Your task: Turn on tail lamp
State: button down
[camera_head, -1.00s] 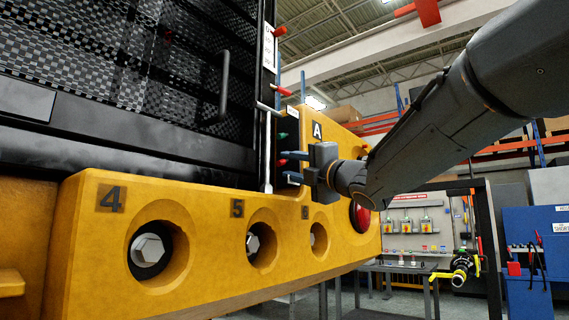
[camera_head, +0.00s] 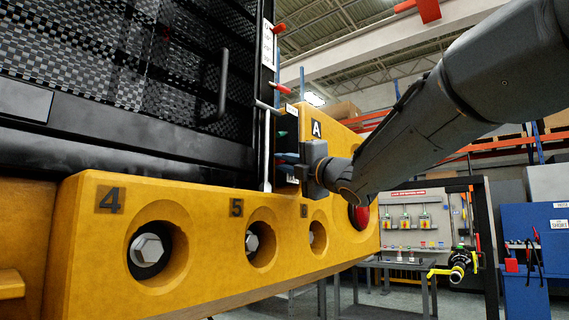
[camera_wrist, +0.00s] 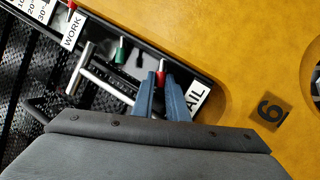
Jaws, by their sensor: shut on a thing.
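The tail lamp switch (camera_wrist: 161,66) is a small red-tipped lever beside the TAIL label (camera_wrist: 197,97) on a dark panel in the wrist view. My gripper (camera_wrist: 160,88) has its two blue fingers on either side of this lever and is shut on it.
A green-tipped lever (camera_wrist: 121,51) and a metal T-shaped handle (camera_wrist: 90,72) stand close to the fingers, near the WORK label (camera_wrist: 73,31). The yellow body (camera_head: 200,290) has numbered round recesses. A black mesh panel (camera_head: 80,60) and a bar handle (camera_head: 223,85) lie left.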

jog(key=shift+r, duration=0.1)
jog(key=m+p, duration=0.1)
jog(key=r+m+h+p, duration=0.1)
jog(key=m+p, duration=0.1)
jog(key=shift+s+a, duration=0.15)
jog(key=shift+s, duration=0.05)
jog(key=m+p, duration=0.1)
jog(key=p, duration=0.1)
jog(key=r+m+h+p, duration=0.1)
jog(key=m+p, duration=0.1)
jog(key=p, duration=0.1)
jog(key=m+h+p, duration=0.1)
jog(key=m+p, duration=0.1)
jog(key=p, duration=0.1)
jog(key=shift+r+g, duration=0.3)
jog(key=shift+r, duration=0.05)
jog(key=m+h+p, duration=0.1)
jog(key=m+p, duration=0.1)
jog(key=p, duration=0.2)
jog(key=shift+r+g, duration=0.2)
jog(key=shift+g, duration=0.1)
jog(key=shift+w+p, duration=0.1)
jog(key=shift+p, duration=0.5)
jog(key=c, duration=1.7)
grip_release()
jog(key=shift+c, duration=0.2)
